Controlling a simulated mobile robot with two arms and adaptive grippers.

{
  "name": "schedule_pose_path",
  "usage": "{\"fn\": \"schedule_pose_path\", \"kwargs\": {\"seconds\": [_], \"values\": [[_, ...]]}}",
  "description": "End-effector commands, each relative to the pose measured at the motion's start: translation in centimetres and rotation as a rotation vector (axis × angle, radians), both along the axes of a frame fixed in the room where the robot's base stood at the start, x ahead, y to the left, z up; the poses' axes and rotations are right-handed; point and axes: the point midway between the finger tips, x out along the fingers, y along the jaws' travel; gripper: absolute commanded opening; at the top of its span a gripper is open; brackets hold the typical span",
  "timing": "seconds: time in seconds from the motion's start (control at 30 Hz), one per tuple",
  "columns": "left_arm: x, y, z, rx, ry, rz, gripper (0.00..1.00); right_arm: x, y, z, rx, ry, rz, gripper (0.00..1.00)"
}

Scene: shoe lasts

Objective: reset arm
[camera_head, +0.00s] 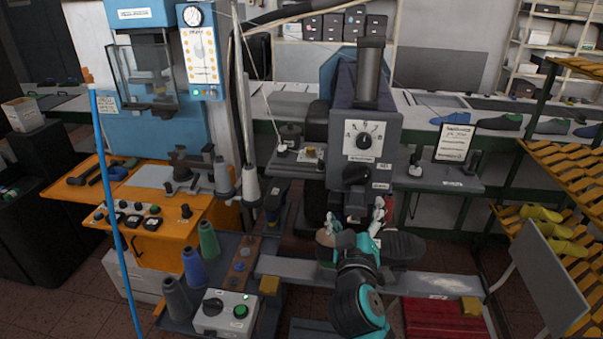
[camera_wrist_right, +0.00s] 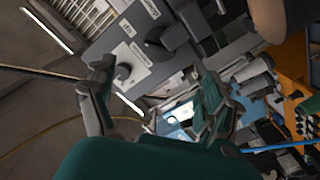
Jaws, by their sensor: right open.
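My right gripper (camera_head: 356,214) is raised in front of the grey machine (camera_head: 364,128) in the middle of the head view. Its teal arm comes up from the bottom edge. The two fingers are spread apart, with nothing seen between them. In the right wrist view the open gripper (camera_wrist_right: 155,72) has one finger on each side, and the machine's front with its dial shows beyond, tilted. I cannot tell how far the fingers are from the machine. My left gripper is not in view.
A blue machine (camera_head: 158,70) with an orange table (camera_head: 165,238) stands left. Thread cones (camera_head: 192,268) and a control box (camera_head: 225,312) stand at lower left. A blue pole (camera_head: 112,205) rises at left. A yellow rack (camera_head: 570,165) with shoe lasts stands right.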

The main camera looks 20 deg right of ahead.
Motion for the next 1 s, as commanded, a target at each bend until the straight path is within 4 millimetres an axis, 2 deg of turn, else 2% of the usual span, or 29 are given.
{"fn": "schedule_pose_path", "kwargs": {"seconds": [0.17,0.27,0.37,0.43,0.5,0.6,0.7,0.9,0.97,1.0], "values": [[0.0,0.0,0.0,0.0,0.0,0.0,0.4,-0.3,0.0,-0.8,0.018,0.021,0.002,0.85],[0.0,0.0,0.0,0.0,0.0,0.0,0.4,-1.5,0.2,-3.8,0.092,0.106,0.009,0.85],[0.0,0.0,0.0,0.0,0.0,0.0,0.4,-4.3,1.1,-9.1,0.223,0.271,0.026,0.85],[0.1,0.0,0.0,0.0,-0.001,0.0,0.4,-7.1,2.3,-13.1,0.326,0.411,0.044,0.85],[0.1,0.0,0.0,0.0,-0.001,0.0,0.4,-9.8,3.6,-16.1,0.41,0.535,0.064,0.85],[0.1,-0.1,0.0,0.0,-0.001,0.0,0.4,-13.3,5.3,-19.1,0.503,0.682,0.092,0.85],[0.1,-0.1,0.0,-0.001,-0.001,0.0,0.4,-16.5,7.0,-21.2,0.578,0.806,0.119,0.85],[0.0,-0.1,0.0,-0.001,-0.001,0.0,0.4,-22.4,9.9,-23.6,0.693,1.018,0.175,0.85],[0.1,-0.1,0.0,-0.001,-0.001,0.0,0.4,-24.1,10.8,-24.0,0.725,1.078,0.194,0.85],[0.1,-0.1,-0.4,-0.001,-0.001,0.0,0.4,-24.5,11.0,-25.2,0.735,1.101,0.199,0.85]]}}
